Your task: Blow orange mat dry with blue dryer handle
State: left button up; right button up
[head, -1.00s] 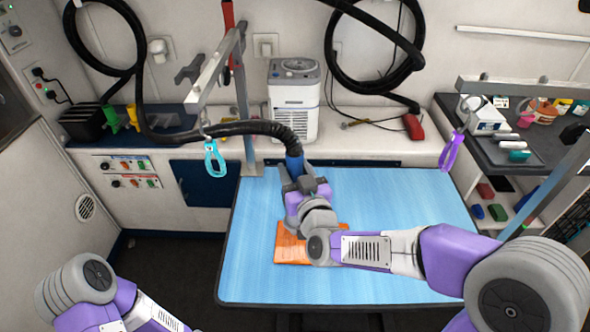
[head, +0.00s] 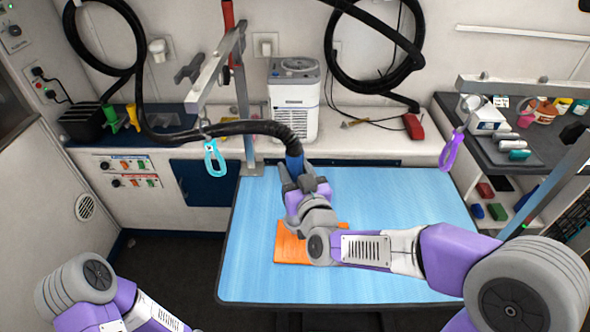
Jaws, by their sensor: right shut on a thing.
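The orange mat (head: 289,249) lies flat on the blue table (head: 400,205), partly hidden under my right wrist. My right gripper (head: 300,178) is shut on the blue dryer handle (head: 294,164), at the end of a black hose (head: 235,128), just beyond the mat's far side. The hose runs left from the handle and up the wall. The handle's lower end and the nozzle are hidden by the gripper. My left arm is at the bottom left; its gripper is out of the picture.
A cyan clip (head: 215,158) and a purple clip (head: 451,150) hang from metal arms on either side of the table. A white box-shaped machine (head: 294,103) stands on the back counter. The right and front of the table top are clear.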

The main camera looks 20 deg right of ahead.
dwell(0.4)
jog(key=s+d+b, duration=0.2)
jog(key=d+b, duration=0.1)
jog(key=d, duration=0.4)
jog(key=shift+s, duration=0.2)
jog(key=shift+d+r, duration=0.1)
dwell(1.8)
jog(key=w+b, duration=0.1)
jog(key=w+d+b, duration=0.1)
jog(key=w, duration=0.3)
jog(key=shift+w+d+b, duration=0.15)
jog(key=shift+d+b, duration=0.2)
jog(key=shift+b, duration=0.05)
dwell(0.6)
